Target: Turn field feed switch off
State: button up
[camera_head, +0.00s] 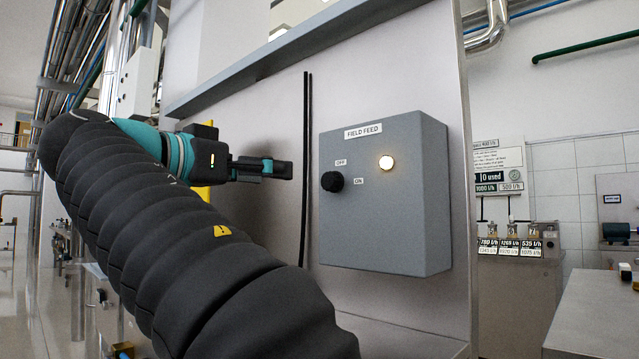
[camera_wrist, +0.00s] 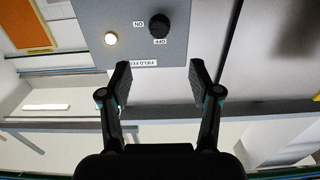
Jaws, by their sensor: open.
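The grey FIELD FEED box (camera_head: 375,225) is fixed to a pale wall panel. Its black round switch knob (camera_head: 332,181) sits at the left of the front face, with OFF above it and ON to its right. A round lamp (camera_head: 386,162) on the box glows. My gripper (camera_head: 288,169) is to the left of the box, apart from the knob. In the wrist view, upside down, the knob (camera_wrist: 159,26) and the lit lamp (camera_wrist: 111,38) lie beyond my open, empty fingers (camera_wrist: 160,80). The knob's pointer direction is too small to tell.
Two thin black vertical cables (camera_head: 305,170) run down the panel just left of the box. A ledge (camera_head: 300,45) crosses the panel above. A grey table (camera_head: 595,310) stands at the lower right. The space before the box face is clear.

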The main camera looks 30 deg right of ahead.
aim_at(326, 180)
jog(key=x, duration=1.4)
jog(key=c, duration=1.1)
